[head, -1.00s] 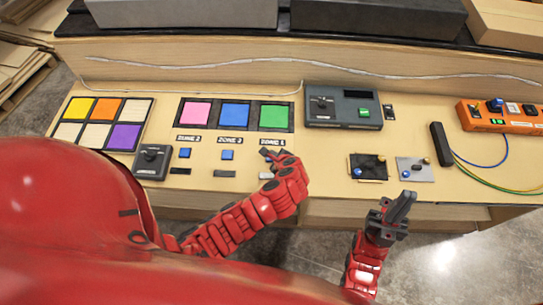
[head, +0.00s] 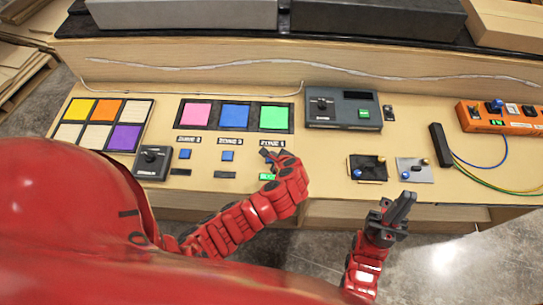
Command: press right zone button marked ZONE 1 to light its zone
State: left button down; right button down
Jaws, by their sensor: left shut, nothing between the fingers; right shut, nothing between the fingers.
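The label ZONE 1 (head: 273,144) sits under the green zone panel (head: 274,117), which is brightly lit. My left gripper (head: 267,155) is shut and empty, with its tips just below that label. It hides the button there, so I cannot tell whether the tips touch it. A small indicator (head: 266,177) below the gripper glows green. My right gripper (head: 402,205) is shut and empty in front of the console's front edge, apart from everything.
Pink (head: 196,115) and blue (head: 234,116) panels lie left of the green one, with blue buttons (head: 227,156) below. A grey control box (head: 343,110) stands right of the panels. Small switch plates (head: 367,168) lie on the right. An orange strip (head: 508,118) with cables is further right.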

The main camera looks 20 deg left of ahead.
pick_arm(q)
jog(key=shift+r, duration=0.4)
jog(key=shift+r+p, duration=1.9)
jog(key=shift+r, duration=0.65)
jog(key=shift+f, duration=0.1)
